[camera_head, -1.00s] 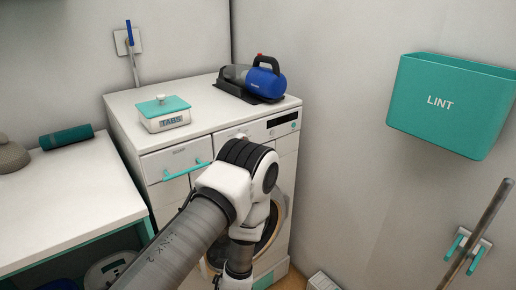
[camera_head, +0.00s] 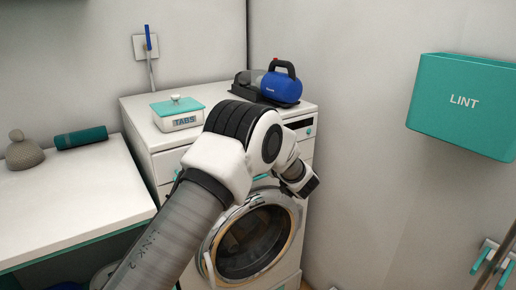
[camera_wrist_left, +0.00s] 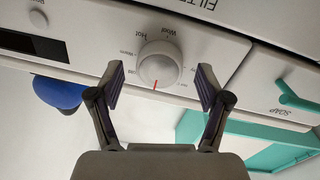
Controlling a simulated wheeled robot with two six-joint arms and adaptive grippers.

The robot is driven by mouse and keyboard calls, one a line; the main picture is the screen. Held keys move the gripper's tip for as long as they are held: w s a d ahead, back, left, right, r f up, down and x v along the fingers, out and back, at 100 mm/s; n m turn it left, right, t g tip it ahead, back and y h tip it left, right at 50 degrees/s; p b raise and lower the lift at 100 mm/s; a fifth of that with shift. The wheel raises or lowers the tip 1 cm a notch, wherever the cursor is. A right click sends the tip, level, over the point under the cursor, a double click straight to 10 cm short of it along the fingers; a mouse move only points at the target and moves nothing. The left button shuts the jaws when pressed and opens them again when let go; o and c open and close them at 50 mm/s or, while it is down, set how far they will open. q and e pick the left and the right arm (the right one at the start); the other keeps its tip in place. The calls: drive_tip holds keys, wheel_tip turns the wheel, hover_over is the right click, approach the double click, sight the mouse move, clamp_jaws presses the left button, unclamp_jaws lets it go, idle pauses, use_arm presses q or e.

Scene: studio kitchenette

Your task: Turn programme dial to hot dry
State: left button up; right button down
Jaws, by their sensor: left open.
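The programme dial (camera_wrist_left: 159,66) is a round white knob on the machine's front panel, seen upside down in the left wrist view. Its red mark points towards the bottom of that picture. Printed labels surround it; "Hot" and "Wool" are legible, others are too small to read. My left gripper (camera_wrist_left: 160,78) is open, with one dark finger on each side of the dial; contact is not visible. In the head view my arm hides the dial, and the white machine (camera_head: 222,275) stands behind the arm. My right gripper is not in view.
The soap drawer (camera_wrist_left: 275,85) with a teal handle (camera_wrist_left: 298,101) is beside the dial. A tabs box (camera_head: 178,117) and blue handheld vacuum (camera_head: 281,87) stand on top of the machine. A teal lint box (camera_head: 462,105) hangs on the right wall.

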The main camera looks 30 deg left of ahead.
use_arm(q)
drive_tip(key=shift+w+a, duration=0.2)
drive_tip(key=shift+a, duration=0.15)
drive_tip(key=c, duration=1.2)
drive_tip(key=shift+o, duration=0.2)
drive_tip(key=n+b, duration=0.1)
drive_tip(key=n, duration=0.1)
drive_tip(key=n+b, duration=0.1)
drive_tip(key=b, duration=0.1)
drive_tip(key=n+b, duration=0.2)
drive_tip(key=shift+f+n, duration=0.25)
drive_tip(key=shift+n, duration=0.05)
drive_tip(key=shift+n+y+b, duration=0.4)
drive_tip(key=shift+n+b, duration=0.6)
drive_tip(key=shift+r+n+b, duration=0.15)
drive_tip(key=shift+n+b, duration=0.35)
drive_tip(key=shift+n, duration=0.3)
